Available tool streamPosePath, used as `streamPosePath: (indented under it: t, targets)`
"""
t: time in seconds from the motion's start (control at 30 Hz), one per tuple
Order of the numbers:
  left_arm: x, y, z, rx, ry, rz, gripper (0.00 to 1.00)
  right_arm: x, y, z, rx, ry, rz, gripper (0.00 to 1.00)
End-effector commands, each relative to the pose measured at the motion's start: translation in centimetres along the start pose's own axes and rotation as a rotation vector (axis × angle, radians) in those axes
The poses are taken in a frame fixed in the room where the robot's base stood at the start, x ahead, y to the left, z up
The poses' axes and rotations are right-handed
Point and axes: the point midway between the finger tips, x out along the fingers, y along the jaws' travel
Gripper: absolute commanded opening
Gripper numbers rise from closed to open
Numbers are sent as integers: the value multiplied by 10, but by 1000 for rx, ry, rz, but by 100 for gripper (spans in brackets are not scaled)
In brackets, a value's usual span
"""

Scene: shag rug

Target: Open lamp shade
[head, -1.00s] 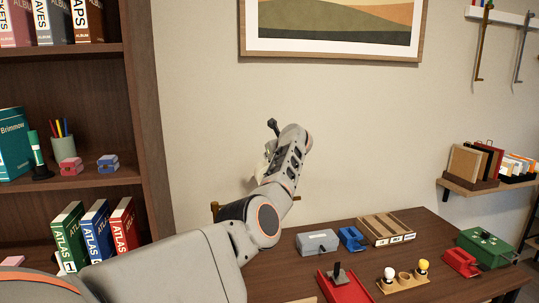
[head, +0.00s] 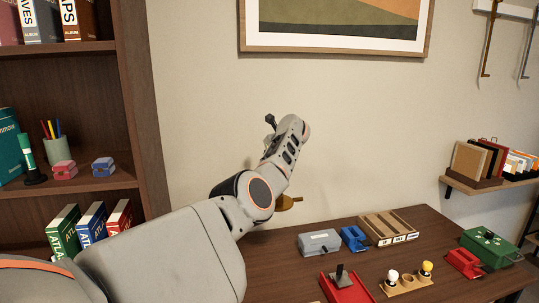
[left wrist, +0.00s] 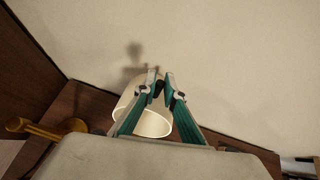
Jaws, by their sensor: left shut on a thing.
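The cream lamp shade (left wrist: 152,121) shows in the left wrist view between my left gripper's fingers, with its round open rim toward the camera. My left gripper (left wrist: 159,84) has green fingers that meet near the shade's far upper edge. It is shut on the shade. In the head view my left arm hides most of the shade and the fingers. A brass lamp part (head: 288,202) shows just right of the arm. A brass piece with a long arm (left wrist: 46,128) also lies left of the shade in the left wrist view. My right gripper is in neither view.
A desk (head: 440,222) at the right holds a grey box (head: 319,243), a slotted tray (head: 390,229), a red stand (head: 346,290), a bulb holder (head: 405,284) and a green box (head: 490,246). A bookcase (head: 147,130) stands close on the left. The wall is behind.

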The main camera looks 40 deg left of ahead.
Motion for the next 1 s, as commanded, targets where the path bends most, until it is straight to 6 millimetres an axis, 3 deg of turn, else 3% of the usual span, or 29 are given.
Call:
streamPosePath:
  t: [0.1,0.13,0.17,0.6,1.0]
  targets:
    - [-4,-3,8,-4,-14,-8,0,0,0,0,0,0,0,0]
    - [-4,-3,8,-4,-13,-7,18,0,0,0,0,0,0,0]
    - [-4,-3,8,-4,-13,-7,25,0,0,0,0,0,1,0]
    - [-4,-2,3,-2,-5,-4,26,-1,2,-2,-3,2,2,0]
    - [-36,-4,2,-4,-6,-6,26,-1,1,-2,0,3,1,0]
